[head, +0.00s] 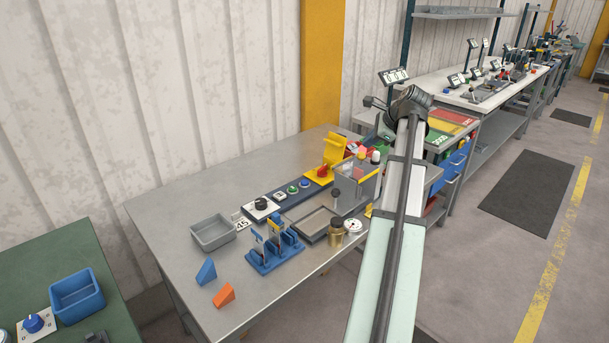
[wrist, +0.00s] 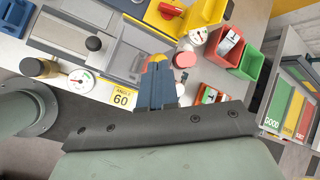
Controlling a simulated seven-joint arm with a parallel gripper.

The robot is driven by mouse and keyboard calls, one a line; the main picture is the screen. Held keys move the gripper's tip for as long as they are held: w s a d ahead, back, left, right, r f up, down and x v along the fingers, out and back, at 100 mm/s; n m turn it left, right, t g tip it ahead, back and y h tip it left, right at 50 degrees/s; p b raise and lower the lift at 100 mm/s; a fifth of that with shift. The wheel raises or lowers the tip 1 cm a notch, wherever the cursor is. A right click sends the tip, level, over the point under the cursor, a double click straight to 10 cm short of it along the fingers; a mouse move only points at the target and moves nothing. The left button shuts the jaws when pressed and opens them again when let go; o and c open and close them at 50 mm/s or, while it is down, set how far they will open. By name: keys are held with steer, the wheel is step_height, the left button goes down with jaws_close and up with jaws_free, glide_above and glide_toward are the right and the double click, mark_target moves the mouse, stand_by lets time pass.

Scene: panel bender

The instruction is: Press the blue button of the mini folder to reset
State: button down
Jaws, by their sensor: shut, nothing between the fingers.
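The mini folder stands on the grey bench, with its grey plate (head: 312,222), black ball handle (head: 335,193), brass knob (head: 335,236) and dial gauge (head: 352,225). A blue button (head: 305,183) is on the dark control strip behind it, beside a green button (head: 293,189). The blue button is not visible in the wrist view. That view shows my gripper (wrist: 157,68) shut and empty, above the bench at the folder's near side, by the ANGLE 60 card (wrist: 120,94). I cannot make out the fingers in the head view; my arm covers that area.
A yellow switch block with a red knob (wrist: 170,10) stands by the strip. Red (wrist: 228,40) and green (wrist: 250,65) bins are right of my gripper. A blue stand (head: 273,255), grey tray (head: 213,232), blue wedge (head: 206,272) and orange wedge (head: 224,296) occupy the bench's left part.

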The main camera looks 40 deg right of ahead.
steer(key=w+a+n+g, duration=0.2)
steer(key=w+n, duration=0.1)
steer(key=w, duration=0.4)
steer(key=n+g, duration=0.6)
steer(key=n, duration=0.1)
glide_above(305, 181)
step_height(305, 181, down, 5)
steer(key=shift+w+y, duration=0.15)
steer(key=shift+y, duration=0.15)
steer(key=shift+f, duration=0.1)
step_height(305, 181, down, 14)
steer(key=shift+a+f, duration=0.1)
steer(key=shift+f, duration=0.9)
steer(key=shift+r, duration=0.1)
step_height(305, 181, up, 15)
